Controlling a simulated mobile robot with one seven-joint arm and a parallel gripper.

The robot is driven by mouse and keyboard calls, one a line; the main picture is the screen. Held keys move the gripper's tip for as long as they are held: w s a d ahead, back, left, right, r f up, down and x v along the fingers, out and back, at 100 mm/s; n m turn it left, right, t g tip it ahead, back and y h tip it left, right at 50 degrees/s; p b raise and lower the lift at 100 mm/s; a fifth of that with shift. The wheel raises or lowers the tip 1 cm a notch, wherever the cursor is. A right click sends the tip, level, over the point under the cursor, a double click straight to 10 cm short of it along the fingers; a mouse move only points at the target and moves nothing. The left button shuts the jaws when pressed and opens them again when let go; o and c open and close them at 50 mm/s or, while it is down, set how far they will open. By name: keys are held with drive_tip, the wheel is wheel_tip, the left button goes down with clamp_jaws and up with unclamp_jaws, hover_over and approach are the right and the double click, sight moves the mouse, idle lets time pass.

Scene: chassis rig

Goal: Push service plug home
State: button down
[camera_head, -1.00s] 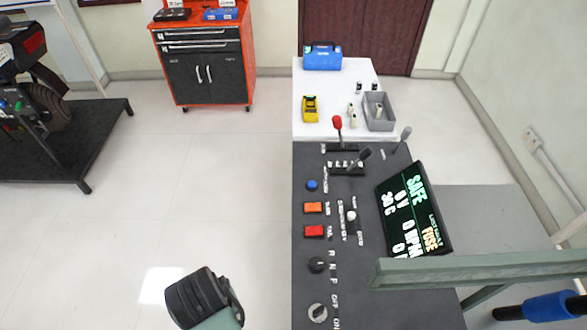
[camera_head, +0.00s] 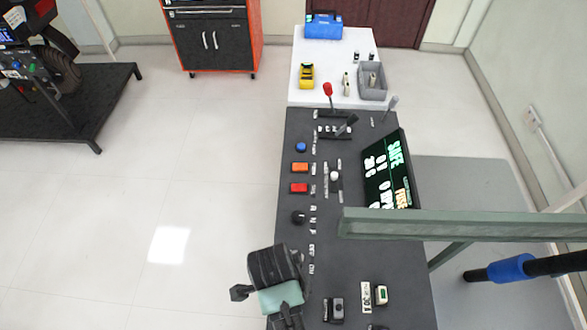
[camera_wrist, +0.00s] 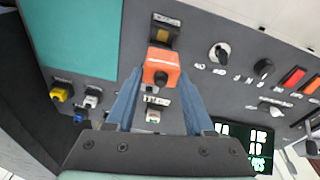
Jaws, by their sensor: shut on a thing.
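The orange service plug (camera_wrist: 161,68) shows in the wrist view between the blue fingertips of my gripper (camera_wrist: 160,82), which is shut on it. Directly above it in that view is a dark, square socket with a yellow-brown inside (camera_wrist: 164,34) on the grey panel. The plug looks outside this socket, at its lower edge; the gap in depth cannot be told. In the head view my arm reaches down over the left side of the console (camera_head: 350,250) near the bottom edge. The fingers and plug are not visible there.
A dark display (camera_head: 388,175) stands on the console, with a green-grey bar (camera_head: 450,224) crossing beside it. Levers, buttons and knobs line the console. In the wrist view, yellow (camera_wrist: 62,92) and white (camera_wrist: 92,98) connectors sit left. Floor left of the console is clear.

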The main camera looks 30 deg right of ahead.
wheel_tip(320, 180, down, 9)
drive_tip(key=shift+s+r, duration=0.1)
drive_tip(key=shift+s+a+f, duration=0.1)
drive_tip(key=shift+s+f, duration=0.1)
drive_tip(key=shift+f, duration=0.2)
drive_tip(key=c, duration=0.7)
unclamp_jaws()
drive_tip(key=o, duration=0.4)
drive_tip(key=shift+w+f, duration=0.1)
drive_tip(key=shift+w, duration=0.1)
drive_tip(key=shift+o, duration=0.2)
